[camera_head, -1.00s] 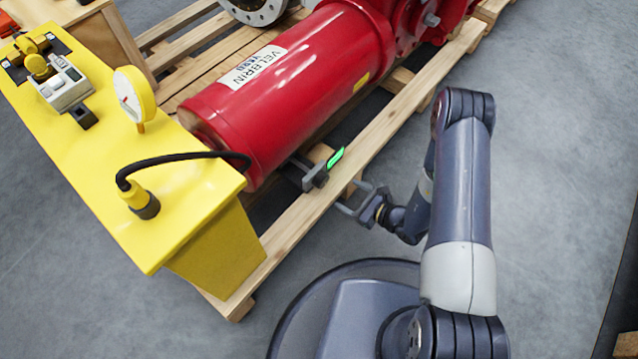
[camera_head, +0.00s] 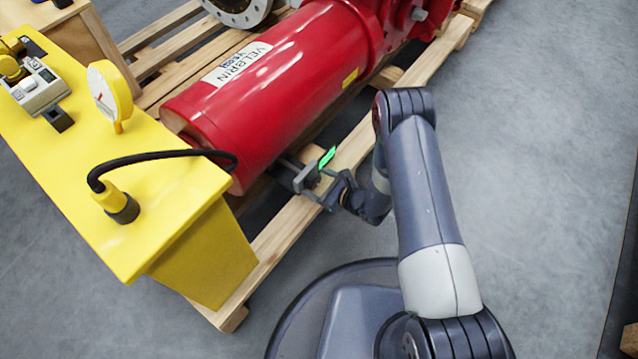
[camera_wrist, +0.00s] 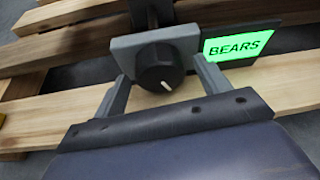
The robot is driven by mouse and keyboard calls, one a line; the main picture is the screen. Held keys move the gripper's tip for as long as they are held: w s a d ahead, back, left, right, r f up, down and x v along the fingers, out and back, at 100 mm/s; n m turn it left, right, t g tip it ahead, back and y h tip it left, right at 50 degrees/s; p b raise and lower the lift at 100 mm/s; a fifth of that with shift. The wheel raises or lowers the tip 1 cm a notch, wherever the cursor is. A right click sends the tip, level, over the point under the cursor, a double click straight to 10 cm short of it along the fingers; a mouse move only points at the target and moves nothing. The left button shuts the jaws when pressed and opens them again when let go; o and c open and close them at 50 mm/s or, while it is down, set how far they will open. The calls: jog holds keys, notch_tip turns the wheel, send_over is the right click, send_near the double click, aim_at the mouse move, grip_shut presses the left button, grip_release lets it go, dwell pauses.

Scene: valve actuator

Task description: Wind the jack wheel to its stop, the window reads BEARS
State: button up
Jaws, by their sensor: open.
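The jack wheel (camera_wrist: 160,66) is a black round knob with a white pointer mark, set on a grey bracket (camera_wrist: 178,37) at the pallet's edge. Beside it, the window (camera_wrist: 240,45) glows green and reads BEARS in the wrist view. The green window also shows in the head view (camera_head: 327,157), too small to read there. My gripper (camera_wrist: 160,72) is open, with one finger on each side of the knob. I cannot tell whether the fingers touch it. In the head view my gripper (camera_head: 318,190) is at the bracket and hides most of the wheel.
A red cylinder (camera_head: 270,85) marked VELBRIN lies over the wooden pallet (camera_head: 272,238). A yellow bench (camera_head: 160,225) with a gauge (camera_head: 110,95) and a black cable (camera_head: 160,155) stands at left.

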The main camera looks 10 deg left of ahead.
jog(key=shift+c, duration=0.4)
jog(key=c, duration=0.9)
jog(key=shift+w+m+g+y, duration=0.1)
jog(key=shift+m+g+y, duration=0.2)
jog(key=shift+m+g, duration=0.65)
jog(key=shift+m, duration=0.25)
jog(key=o, duration=1)
jog(key=shift+d, duration=0.1)
jog(key=p+v, duration=0.4)
jog(key=v, duration=0.6)
jog(key=shift+d+r, duration=0.1)
jog(key=shift+d, duration=0.2)
